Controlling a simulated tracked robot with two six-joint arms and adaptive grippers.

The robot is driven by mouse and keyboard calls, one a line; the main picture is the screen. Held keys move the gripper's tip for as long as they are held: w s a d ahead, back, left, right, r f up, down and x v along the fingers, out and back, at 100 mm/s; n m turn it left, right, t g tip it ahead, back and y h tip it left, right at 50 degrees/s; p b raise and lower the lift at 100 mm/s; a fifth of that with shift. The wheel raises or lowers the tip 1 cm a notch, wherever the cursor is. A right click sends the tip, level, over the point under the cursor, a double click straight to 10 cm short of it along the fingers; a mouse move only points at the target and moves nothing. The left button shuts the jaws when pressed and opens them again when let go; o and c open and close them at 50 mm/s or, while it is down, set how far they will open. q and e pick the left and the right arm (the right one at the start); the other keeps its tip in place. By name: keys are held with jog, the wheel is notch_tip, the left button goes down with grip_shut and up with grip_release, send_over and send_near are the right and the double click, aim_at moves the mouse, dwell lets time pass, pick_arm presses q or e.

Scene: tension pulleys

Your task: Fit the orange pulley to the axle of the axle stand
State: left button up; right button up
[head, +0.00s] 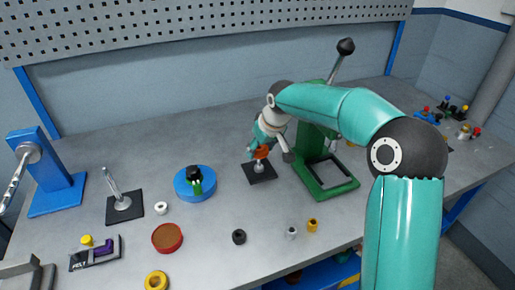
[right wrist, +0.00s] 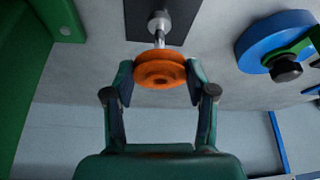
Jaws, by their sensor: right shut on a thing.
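My right gripper (head: 264,142) is shut on the orange pulley (head: 261,153), a thick grooved disc. In the right wrist view the two fingertips grip the pulley's rim (right wrist: 160,72) from opposite sides. The pulley is over a small stand with a black square base (head: 262,178) and a metal post. In the right wrist view the post (right wrist: 159,38) runs from the black plate to behind the pulley. The pulley hides the post's end, so I cannot tell whether it is inside the bore. A second stand with a leaning metal axle (head: 112,184) is at left. My left gripper is not in view.
A green press (head: 333,185) stands close right of the gripper. A blue disc (head: 190,190) with a black knob is to the left. A red disc (head: 167,238), a black ring (head: 239,237) and small bushings (head: 313,225) lie in front. A blue bracket (head: 57,190) is far left.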

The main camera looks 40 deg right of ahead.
aim_at(260, 168)
jog(key=shift+f+b, duration=0.4)
jog(key=shift+f, duration=0.2)
jog(key=shift+f, duration=0.1)
dwell(0.5)
jog(key=shift+f+b, duration=1.2)
jog(key=shift+f, duration=0.15)
jog(key=shift+f, duration=0.15)
jog(key=shift+f+b, duration=0.35)
jog(key=shift+f, duration=0.1)
jog(key=o, duration=1.3)
